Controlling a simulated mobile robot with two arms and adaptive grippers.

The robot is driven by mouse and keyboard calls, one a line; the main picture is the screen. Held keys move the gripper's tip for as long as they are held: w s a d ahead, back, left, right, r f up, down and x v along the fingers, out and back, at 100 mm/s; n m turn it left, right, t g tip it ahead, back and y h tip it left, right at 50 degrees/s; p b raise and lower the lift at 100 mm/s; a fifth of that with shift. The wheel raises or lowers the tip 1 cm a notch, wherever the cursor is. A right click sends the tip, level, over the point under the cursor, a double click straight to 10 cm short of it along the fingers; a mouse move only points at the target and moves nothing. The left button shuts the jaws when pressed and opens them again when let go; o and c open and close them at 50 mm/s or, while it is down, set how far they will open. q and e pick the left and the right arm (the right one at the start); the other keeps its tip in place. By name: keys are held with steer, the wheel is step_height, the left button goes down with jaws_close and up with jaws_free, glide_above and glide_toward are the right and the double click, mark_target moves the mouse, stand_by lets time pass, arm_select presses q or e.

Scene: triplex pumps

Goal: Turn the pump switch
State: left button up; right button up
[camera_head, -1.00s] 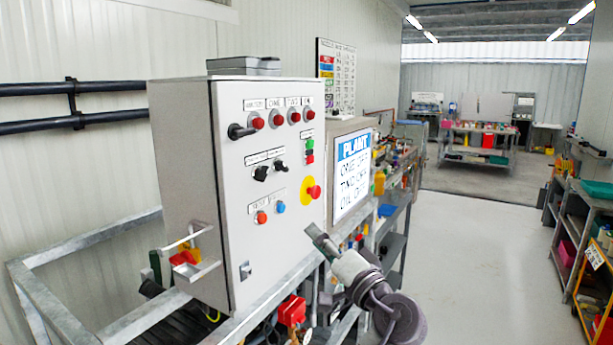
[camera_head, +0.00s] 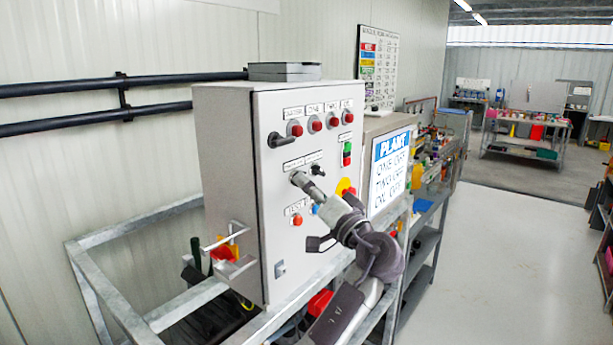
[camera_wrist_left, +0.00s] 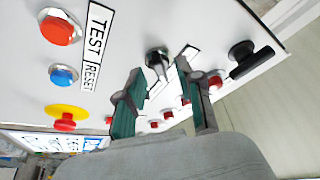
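The grey control cabinet (camera_head: 275,240) fills the middle of the head view, with two black rotary switches on its front. My left gripper (camera_head: 298,178) is at the panel over the left switch and mostly hides it there; the right switch (camera_head: 317,170) shows just beyond. In the left wrist view a black switch (camera_wrist_left: 157,58) lies ahead, between the two fingers in the picture. The left gripper (camera_wrist_left: 160,78) is open there, its green-padded fingers apart. I cannot tell whether they touch the switch. My right gripper is not in view.
Close by are the red test button (camera_wrist_left: 60,28), blue reset button (camera_wrist_left: 63,75) and yellow-ringed red stop button (camera_wrist_left: 66,118). A black cabinet handle (camera_wrist_left: 250,60) sticks out at the right. A metal frame (camera_head: 105,305) surrounds the cabinet. The floor (camera_head: 500,250) at right is clear.

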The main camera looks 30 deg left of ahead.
arm_select(q)
steer(key=shift+w+a+r, duration=0.1)
steer(key=shift+w+a, duration=0.1)
steer(key=shift+a, duration=0.25)
jaws_close()
steer(key=shift+w+d+n+g+y+b, duration=0.1)
steer(key=shift+n+g+y+b, duration=0.6)
steer(key=shift+n+b, duration=2)
steer(key=shift+w+a+n+g+y+b, duration=0.15)
steer(key=shift+n+g+b, duration=1.2)
steer(key=shift+b, duration=2.6)
steer(key=shift+w+d+n+g+y+b, duration=0.15)
steer(key=shift+n+g+y+b, duration=0.45)
steer(key=shift+n+b, duration=2.2)
steer(key=shift+s+m+g+b, duration=0.1)
steer(key=shift+m+g+b, duration=0.25)
steer(key=shift+m+b, duration=0.15)
